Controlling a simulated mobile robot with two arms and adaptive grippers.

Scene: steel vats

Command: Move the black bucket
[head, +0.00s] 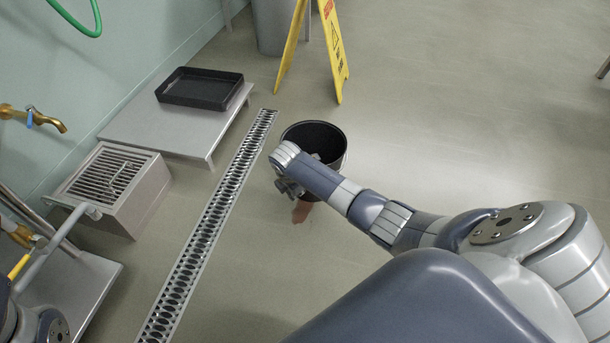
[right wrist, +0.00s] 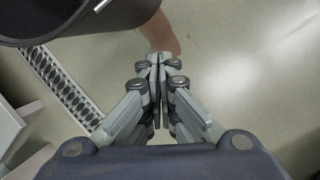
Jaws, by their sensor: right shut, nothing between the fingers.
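The black bucket (head: 340,150) stands on the floor right of the drain channel, its dark opening facing up. My right forearm and wrist cover its front left part. In the right wrist view the bucket (right wrist: 75,18) fills the top left corner. My right gripper (head: 288,190) is beside the bucket's near side in the head view. In the right wrist view its fingertips (right wrist: 158,60) are together and empty, apart from the bucket.
A reddish-brown patch (head: 302,211) lies close to the bucket. A metal drain channel (head: 215,215) runs along the left. Beyond it are a low steel platform (head: 150,130) with a black tray (head: 200,103) and a grated steel box (head: 140,205). A yellow sign (head: 333,50) stands behind the bucket.

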